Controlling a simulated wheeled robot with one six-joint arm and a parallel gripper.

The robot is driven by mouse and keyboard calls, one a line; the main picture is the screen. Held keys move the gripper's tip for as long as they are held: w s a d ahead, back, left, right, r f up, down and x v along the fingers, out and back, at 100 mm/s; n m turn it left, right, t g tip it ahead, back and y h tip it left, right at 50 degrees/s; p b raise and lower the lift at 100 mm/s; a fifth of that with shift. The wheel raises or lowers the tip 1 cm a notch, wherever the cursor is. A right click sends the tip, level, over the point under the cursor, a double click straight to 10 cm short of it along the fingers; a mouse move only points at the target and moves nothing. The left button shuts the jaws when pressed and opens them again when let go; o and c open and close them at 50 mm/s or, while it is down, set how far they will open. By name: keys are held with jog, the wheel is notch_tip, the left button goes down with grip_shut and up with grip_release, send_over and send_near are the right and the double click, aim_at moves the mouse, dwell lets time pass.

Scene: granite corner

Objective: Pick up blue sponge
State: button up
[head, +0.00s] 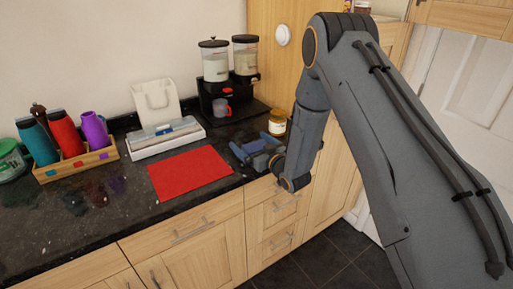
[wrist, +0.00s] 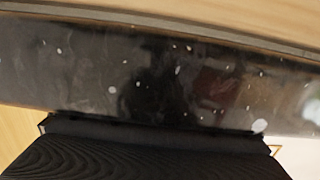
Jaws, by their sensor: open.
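I cannot make out a blue sponge for certain in either view. A small blue patch (head: 163,130) shows on the white tray (head: 190,138) at the back of the counter, but it is too small to identify. My gripper (head: 246,152) is open and low over the dark counter, right of the red mat, in the head view. It is bluish-grey and hides the counter behind it. The wrist view shows speckled dark stone (wrist: 170,85) close up, with no sponge in sight and no clear fingertips.
A red mat (head: 190,172) lies left of my gripper. A wooden rack (head: 76,165) of bottles stands at the left. Free counter (head: 140,213) runs along the front edge.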

jog(key=shift+w, duration=0.2)
jog(key=c, duration=1.1)
